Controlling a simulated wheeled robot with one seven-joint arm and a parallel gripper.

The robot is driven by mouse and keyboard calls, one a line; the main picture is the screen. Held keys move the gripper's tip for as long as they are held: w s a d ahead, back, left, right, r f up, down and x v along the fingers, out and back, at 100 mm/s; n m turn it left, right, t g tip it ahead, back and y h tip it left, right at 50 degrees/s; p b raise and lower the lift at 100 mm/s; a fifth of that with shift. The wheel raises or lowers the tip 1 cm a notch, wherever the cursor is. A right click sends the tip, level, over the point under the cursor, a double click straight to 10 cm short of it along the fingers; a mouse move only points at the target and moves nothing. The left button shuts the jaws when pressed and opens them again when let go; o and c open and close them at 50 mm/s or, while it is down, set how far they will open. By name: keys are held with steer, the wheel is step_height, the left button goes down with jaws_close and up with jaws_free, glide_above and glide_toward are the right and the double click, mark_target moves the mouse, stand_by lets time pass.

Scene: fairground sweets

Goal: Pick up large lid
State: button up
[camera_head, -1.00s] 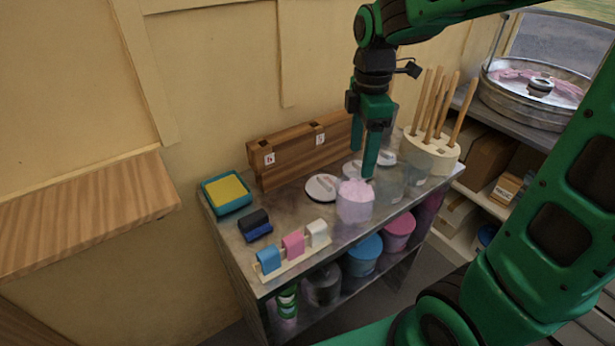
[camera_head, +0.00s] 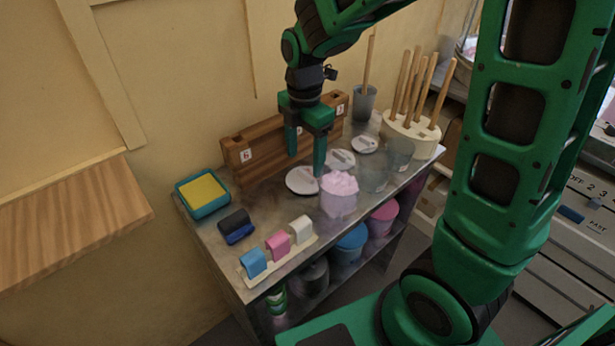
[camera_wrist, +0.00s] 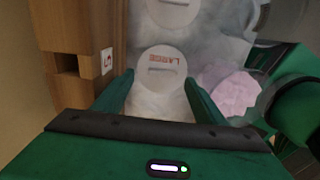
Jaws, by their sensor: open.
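The large lid (camera_head: 302,181) is a round white disc with a raised handle, lying flat on the metal table at the left of a row of three lids. In the wrist view the lid (camera_wrist: 160,70) carries red lettering that seems to read LARGE, upside down. A middle lid (camera_head: 341,159) and a smaller far lid (camera_head: 364,144) lie to its right. My gripper (camera_head: 306,164) is open and empty, pointing down above the large lid. In the wrist view my gripper (camera_wrist: 159,80) has a finger on either side of the lid's near part; contact cannot be told.
A wooden box (camera_head: 270,148) with number labels stands close behind the lids. Clear cups (camera_head: 375,178) and a stick holder (camera_head: 410,135) are to the right. A sponge tray (camera_head: 203,192) and coloured clips (camera_head: 277,245) are at left.

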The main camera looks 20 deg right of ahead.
mark_target(305, 172)
steer(key=shift+f, duration=2)
steer(key=shift+c, duration=0.6)
steer(key=c, duration=1)
steer(key=shift+r, duration=0.1)
